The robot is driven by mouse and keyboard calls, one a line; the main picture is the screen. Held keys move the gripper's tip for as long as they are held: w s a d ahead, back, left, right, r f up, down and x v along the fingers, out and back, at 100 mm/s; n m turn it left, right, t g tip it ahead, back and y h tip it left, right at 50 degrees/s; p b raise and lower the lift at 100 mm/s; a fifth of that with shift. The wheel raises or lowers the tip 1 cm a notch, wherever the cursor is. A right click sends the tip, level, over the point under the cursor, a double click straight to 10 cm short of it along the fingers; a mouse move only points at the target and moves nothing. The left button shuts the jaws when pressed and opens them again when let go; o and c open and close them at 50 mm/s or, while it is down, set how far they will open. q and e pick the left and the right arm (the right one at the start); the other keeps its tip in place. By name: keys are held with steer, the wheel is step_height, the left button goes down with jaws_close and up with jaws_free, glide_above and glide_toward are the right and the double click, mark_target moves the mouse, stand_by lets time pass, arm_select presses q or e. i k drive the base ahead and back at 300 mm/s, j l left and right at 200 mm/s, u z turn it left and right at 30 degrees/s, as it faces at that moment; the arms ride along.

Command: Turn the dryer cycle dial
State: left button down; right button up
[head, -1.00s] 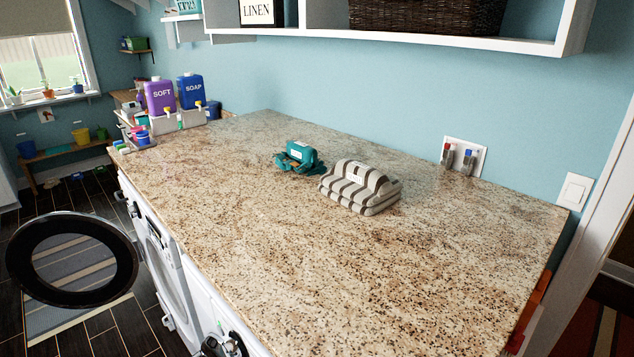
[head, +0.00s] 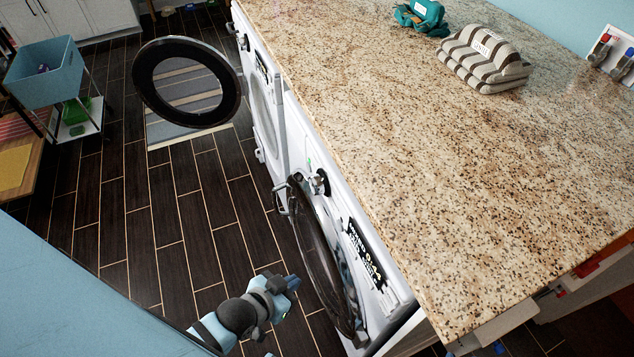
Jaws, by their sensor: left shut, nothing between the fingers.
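A dark round dial (head: 320,183) with a pale metallic edge sticks out from the front of the nearer white machine (head: 372,262), just below the countertop edge. A similar knob (head: 242,41) shows on the farther white machine (head: 262,95). I cannot tell from labels which one is the dryer. My left gripper (head: 292,283) comes in low from the bottom left over the floor. It is shut and empty, apart from the dial and below it in the picture. My right gripper is not in view.
The nearer machine's dark glass door (head: 316,250) stands ajar. The farther machine's round door (head: 187,82) is swung wide open. A speckled countertop (head: 450,170) overhangs both, with a striped folded towel (head: 484,60) and teal cloth (head: 420,17) on it. The dark floor (head: 180,215) is clear.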

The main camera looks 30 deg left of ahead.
mark_target(319, 184)
steer(key=k+j, duration=0.25)
steer(key=j, duration=0.2)
steer(key=k+j+u, duration=0.1)
steer(key=j, duration=0.95)
steer(key=i+j+u, duration=0.1)
steer(key=j, duration=0.5)
steer(key=j+u, duration=0.1)
steer(key=j, duration=0.45)
steer(key=i, duration=0.05)
